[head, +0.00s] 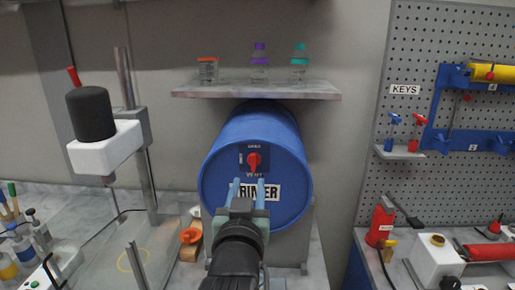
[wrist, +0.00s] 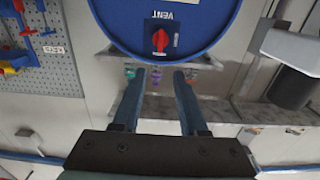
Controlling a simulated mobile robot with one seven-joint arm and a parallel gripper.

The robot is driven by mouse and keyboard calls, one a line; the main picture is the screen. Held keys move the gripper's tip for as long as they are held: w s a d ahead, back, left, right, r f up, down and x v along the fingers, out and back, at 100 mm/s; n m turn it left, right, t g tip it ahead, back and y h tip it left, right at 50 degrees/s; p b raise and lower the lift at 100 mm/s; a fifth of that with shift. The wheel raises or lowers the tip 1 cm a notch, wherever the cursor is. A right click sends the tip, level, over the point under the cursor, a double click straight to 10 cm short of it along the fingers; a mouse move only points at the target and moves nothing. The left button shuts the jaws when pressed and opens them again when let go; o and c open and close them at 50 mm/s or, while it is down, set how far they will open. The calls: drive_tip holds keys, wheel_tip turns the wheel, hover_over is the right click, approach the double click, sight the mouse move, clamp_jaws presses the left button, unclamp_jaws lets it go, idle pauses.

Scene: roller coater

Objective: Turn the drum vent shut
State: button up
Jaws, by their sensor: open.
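The blue drum (head: 290,175) lies on its side with its round end facing me. A red vent knob (head: 253,161) sits on a dark square plate on that face, above the PRIMER label (head: 272,193). The knob's grip looks roughly upright, toward small lettering at the plate's top that is too small to read surely. My gripper (head: 247,184) is open and empty, with its fingertips just below the knob in the picture. In the wrist view the knob (wrist: 160,41) shows beyond the gap between the open fingers (wrist: 160,74), apart from both.
A shelf (head: 255,91) with several small bottles hangs just above the drum. A stand with a black-topped white head (head: 105,150) rises at the left. A pegboard (head: 450,60) with tools and a cluttered bench are at the right. The space before the drum face is clear.

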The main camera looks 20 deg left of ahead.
sight(254, 158)
drive_tip(key=p+x, duration=0.3)
drive_tip(key=x, duration=0.7)
drive_tip(key=shift+w+r, duration=0.1)
drive_tip(key=shift+w, duration=0.05)
drive_tip(key=shift+p+x, duration=0.55)
drive_tip(key=shift+x, duration=0.5)
clamp_jaws()
drive_tip(key=shift+f, duration=0.25)
